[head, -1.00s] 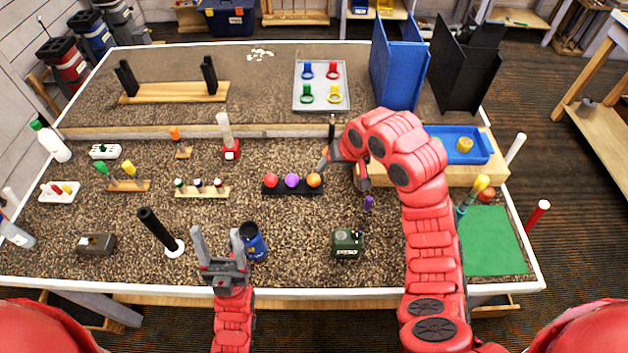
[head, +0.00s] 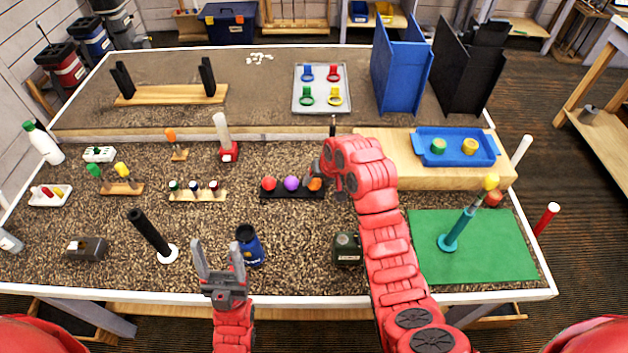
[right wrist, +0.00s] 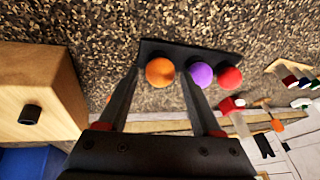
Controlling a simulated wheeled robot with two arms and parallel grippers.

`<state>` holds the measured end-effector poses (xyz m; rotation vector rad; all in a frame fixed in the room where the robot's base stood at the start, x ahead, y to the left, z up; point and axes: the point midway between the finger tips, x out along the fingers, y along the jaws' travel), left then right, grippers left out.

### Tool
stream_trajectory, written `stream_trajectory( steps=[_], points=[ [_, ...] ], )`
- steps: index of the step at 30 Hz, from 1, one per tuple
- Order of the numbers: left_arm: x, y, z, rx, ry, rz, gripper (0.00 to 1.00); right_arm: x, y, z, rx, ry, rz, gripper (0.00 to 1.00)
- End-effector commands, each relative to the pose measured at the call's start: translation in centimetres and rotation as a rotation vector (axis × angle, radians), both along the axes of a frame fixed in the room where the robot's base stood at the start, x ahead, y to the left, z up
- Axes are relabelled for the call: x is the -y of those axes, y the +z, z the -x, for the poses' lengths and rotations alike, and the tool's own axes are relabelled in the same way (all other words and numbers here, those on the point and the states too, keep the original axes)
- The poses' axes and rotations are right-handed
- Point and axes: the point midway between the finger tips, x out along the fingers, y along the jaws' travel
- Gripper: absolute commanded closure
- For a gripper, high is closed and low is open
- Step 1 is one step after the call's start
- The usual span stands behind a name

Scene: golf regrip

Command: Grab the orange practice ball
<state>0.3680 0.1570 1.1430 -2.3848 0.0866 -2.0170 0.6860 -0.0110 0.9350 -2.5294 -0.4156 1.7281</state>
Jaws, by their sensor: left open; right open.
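The orange practice ball (head: 315,184) sits at the right end of a black tray (head: 292,194), beside a purple ball (head: 291,183) and a red ball (head: 269,183). In the right wrist view the orange ball (right wrist: 160,71) lies between and beyond the fingertips of my open right gripper (right wrist: 160,82), with the purple ball (right wrist: 201,74) close by the finger on the right. I cannot tell whether a finger touches a ball. In the head view my right gripper (head: 318,175) partly covers the orange ball. My left gripper (head: 218,258) is open and empty over the front of the table.
A wooden block with a blue tray (head: 487,160) stands right of my right gripper. A green box (head: 347,249), a blue bottle (head: 249,246) and a black post (head: 150,232) stand at the front. A green mat (head: 500,265) lies at right.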

Motion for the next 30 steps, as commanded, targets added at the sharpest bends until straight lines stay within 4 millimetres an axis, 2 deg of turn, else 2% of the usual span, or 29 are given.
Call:
stream_trajectory(
  steps=[1, 3, 9, 16, 27, 30],
  points=[
    [0.0, 0.8, 0.0, 0.000, 0.000, 0.000, 0.37, -0.3, 0.0, -0.3, -0.002, 0.000, 0.000, 0.34],
    [0.0, 1.0, 0.0, 0.000, 0.000, 0.000, 0.37, -0.5, -0.9, -0.5, -0.005, 0.000, 0.000, 0.34],
    [0.0, 1.3, 0.0, 0.000, 0.000, 0.000, 0.37, -0.7, -2.2, -1.0, 0.000, -0.001, 0.000, 0.34],
    [0.0, 1.3, 0.0, 0.000, 0.000, 0.000, 0.37, -0.7, -2.3, -1.0, 0.001, -0.001, -0.001, 0.34],
    [0.0, 1.3, 0.0, 0.000, 0.000, 0.000, 0.37, -0.7, -2.3, -1.0, 0.001, -0.001, -0.001, 1.00],
    [0.0, 1.3, 0.0, 0.000, 0.000, 0.000, 0.37, -0.7, -2.3, -1.0, 0.001, -0.001, -0.001, 1.00]
  ],
)
